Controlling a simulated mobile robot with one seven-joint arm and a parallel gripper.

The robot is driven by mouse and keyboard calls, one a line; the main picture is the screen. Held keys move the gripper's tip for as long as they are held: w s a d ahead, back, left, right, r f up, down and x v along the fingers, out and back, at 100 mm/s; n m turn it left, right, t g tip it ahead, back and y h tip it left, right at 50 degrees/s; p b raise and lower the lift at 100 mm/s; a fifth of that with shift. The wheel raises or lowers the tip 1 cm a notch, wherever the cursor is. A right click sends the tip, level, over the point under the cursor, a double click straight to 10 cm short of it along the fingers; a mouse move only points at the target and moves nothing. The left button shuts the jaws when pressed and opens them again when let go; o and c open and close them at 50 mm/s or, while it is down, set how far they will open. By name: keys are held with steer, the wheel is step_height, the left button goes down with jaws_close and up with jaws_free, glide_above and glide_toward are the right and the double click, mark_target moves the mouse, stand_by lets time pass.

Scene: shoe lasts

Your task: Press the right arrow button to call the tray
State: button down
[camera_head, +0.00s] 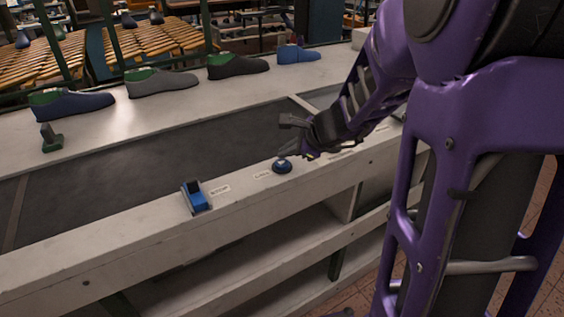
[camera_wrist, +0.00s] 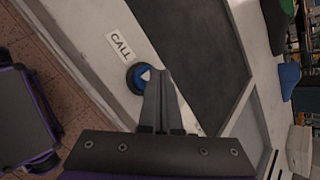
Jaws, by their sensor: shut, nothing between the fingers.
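The call button (camera_head: 281,166) is a round blue button on a dark base, set on the pale front ledge beside a "CALL" label (camera_head: 262,175). In the wrist view the button (camera_wrist: 144,74) shows a white arrow, partly covered by my fingertips. My gripper (camera_head: 283,151) is shut and empty, with its fingertips just above the button in the head view. In the wrist view my gripper (camera_wrist: 158,72) overlaps the button's edge. I cannot tell whether the fingertips touch it.
A blue switch box (camera_head: 196,197) stands left on the same ledge. A dark conveyor belt (camera_head: 150,150) runs behind the ledge. Several shoes on lasts, such as a grey one (camera_head: 160,82), line the far ledge.

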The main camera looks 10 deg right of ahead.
steer(key=shift+f, duration=0.25)
